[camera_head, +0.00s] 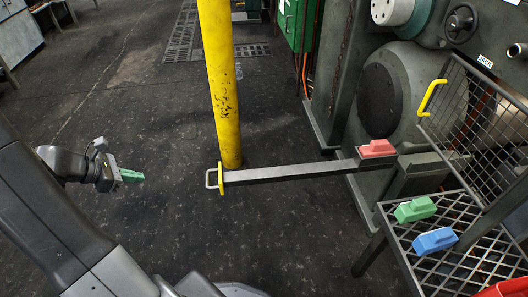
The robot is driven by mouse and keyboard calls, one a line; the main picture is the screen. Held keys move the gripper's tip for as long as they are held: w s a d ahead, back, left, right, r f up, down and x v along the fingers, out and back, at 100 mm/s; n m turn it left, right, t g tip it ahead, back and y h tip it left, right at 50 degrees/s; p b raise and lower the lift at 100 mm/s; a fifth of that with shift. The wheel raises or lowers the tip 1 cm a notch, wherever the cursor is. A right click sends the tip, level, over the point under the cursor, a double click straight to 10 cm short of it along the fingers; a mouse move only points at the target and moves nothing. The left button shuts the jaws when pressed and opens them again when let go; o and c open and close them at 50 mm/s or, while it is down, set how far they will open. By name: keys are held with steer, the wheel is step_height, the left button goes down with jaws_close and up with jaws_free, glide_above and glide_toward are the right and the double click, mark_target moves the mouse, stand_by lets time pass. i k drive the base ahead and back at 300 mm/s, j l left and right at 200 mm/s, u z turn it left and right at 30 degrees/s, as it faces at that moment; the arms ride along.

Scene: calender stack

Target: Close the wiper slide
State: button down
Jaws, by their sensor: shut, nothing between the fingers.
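The wiper slide (290,173) is a long grey bar that sticks out to the left from the dark green machine. A red block (377,149) sits at the bar's right end by the machine. My gripper (136,177), with green fingers, is shut and empty. It is in the air left of the handle, well apart from it, and points toward it.
A yellow post (222,85) stands just behind the slide's handle end. A mesh guard with a yellow handle (431,98) hangs at the right. Green (415,209) and blue (435,241) blocks lie on a grated shelf (450,272). The floor between my gripper and the handle is clear.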

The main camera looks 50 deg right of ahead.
mark_target(358, 164)
steer(key=k+l+z, duration=0.15)
steer(key=l+z, duration=0.15)
steer(key=k+l+z, duration=0.1)
steer(key=l+z, duration=0.2)
steer(key=l, duration=0.2)
steer(key=k+l+z, duration=0.1)
steer(key=l+z, duration=0.2)
steer(key=l, duration=0.45)
